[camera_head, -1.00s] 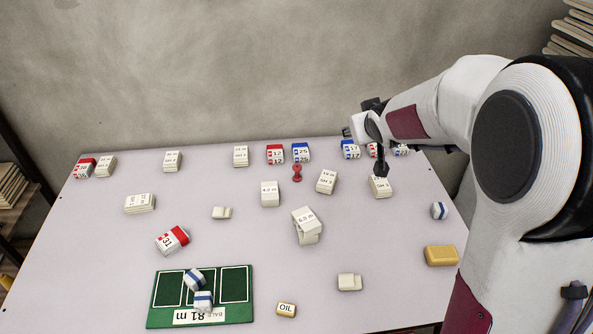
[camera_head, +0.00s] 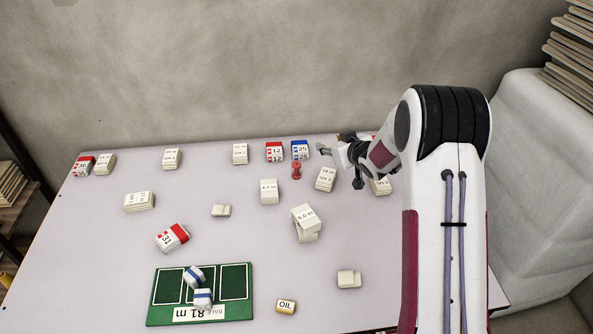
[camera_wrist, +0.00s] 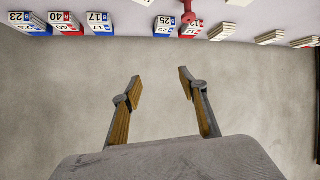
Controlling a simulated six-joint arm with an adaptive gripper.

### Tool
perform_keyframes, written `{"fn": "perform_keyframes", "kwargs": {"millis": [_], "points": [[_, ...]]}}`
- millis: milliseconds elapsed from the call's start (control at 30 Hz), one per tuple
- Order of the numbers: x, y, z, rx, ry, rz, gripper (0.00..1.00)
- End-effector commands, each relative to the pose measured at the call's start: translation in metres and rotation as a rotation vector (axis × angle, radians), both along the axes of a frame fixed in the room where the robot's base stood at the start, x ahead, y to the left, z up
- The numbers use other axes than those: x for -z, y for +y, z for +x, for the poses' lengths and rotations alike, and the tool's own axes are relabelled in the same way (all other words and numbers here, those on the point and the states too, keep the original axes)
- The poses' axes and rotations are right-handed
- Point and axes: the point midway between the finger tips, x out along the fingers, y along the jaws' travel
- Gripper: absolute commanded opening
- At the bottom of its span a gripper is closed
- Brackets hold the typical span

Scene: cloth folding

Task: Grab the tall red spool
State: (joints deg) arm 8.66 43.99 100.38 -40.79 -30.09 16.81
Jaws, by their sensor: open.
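The tall red spool (camera_head: 296,170) stands upright on the table, just in front of the red- and blue-topped blocks at the back. It also shows at the top edge of the wrist view (camera_wrist: 188,6), partly cut off. My gripper (camera_head: 340,167) is open and empty to the right of the spool, apart from it. In the wrist view, the two fingers (camera_wrist: 160,78) are spread with the wall beyond them.
A red-topped block (camera_head: 274,151) and a blue-topped block (camera_head: 300,150) are close behind the spool. Cream blocks (camera_head: 326,179) and (camera_head: 270,191) lie in front of it. A green board (camera_head: 241,312) with striped blocks lies at the front left. The table (camera_head: 90,250) has free room at left.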

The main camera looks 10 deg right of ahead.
Motion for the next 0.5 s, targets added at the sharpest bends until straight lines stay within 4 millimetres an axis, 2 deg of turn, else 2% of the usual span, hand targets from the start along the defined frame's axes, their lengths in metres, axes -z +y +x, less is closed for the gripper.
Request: {"fn": "perform_keyframes", "kwargs": {"millis": [33, 300, 500], "points": [[0.013, 0.002, 0.002, -0.014, 0.0, 0.009, 0.43], [0.068, 0.018, 0.012, -0.098, -0.026, 0.073, 0.43], [0.107, 0.031, 0.011, -0.156, -0.04, 0.127, 0.43]]}}
